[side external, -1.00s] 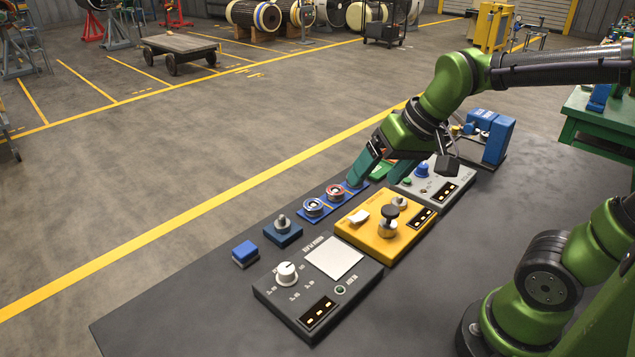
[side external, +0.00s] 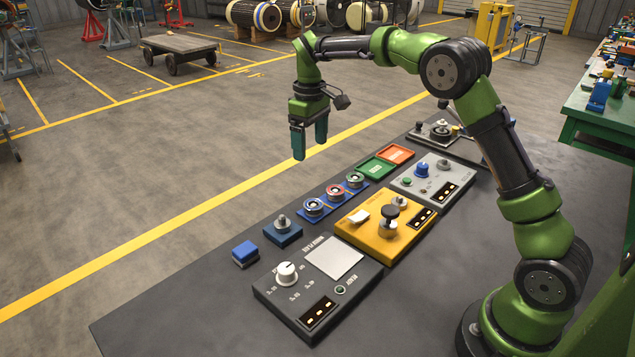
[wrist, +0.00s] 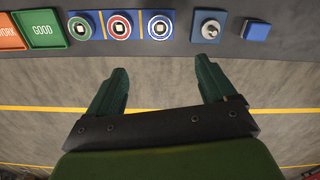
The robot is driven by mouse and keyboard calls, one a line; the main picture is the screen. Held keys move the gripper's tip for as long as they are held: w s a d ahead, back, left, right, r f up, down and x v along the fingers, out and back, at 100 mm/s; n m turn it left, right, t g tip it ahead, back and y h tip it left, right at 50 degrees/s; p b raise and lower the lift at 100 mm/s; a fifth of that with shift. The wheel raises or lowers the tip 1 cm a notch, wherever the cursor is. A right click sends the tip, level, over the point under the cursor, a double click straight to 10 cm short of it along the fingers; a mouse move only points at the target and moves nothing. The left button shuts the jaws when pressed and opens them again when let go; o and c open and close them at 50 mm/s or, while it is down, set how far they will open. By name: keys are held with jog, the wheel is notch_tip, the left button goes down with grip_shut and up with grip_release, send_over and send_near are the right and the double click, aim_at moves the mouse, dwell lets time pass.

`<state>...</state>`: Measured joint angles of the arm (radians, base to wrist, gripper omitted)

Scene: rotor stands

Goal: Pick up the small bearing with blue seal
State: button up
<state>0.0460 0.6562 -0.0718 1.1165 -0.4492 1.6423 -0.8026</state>
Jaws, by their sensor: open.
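The bearing with the blue seal (side external: 313,208) lies at the near-left end of a row of three on a blue strip. It also shows in the wrist view (wrist: 160,27), at the right end of the row. The red-sealed bearing (wrist: 120,27) is in the middle and the green-sealed bearing (wrist: 81,27) is at the other end. My gripper (side external: 310,148) is open and empty, raised above and apart from the bearings, with its fingers pointing down. In the wrist view its fingertips (wrist: 161,63) appear over the floor, below the blue-sealed bearing.
A green tray marked GOOD (wrist: 42,28) and an orange tray (side external: 396,154) sit beyond the row. A blue block with a knob (side external: 283,230) and a plain blue block (side external: 245,254) lie nearer. Yellow (side external: 357,238), grey and dark panels stand alongside.

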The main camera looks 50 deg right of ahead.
send_over(313, 205)
jog(key=f, duration=1)
jog(key=shift+w+f, duration=0.3)
jog(key=shift+w, duration=0.05)
jog(key=shift+s+f, duration=0.2)
jog(key=shift+f, duration=1.2)
jog(key=shift+s+f, duration=0.15)
jog(key=shift+f, duration=1.2)
jog(key=c, duration=1.2)
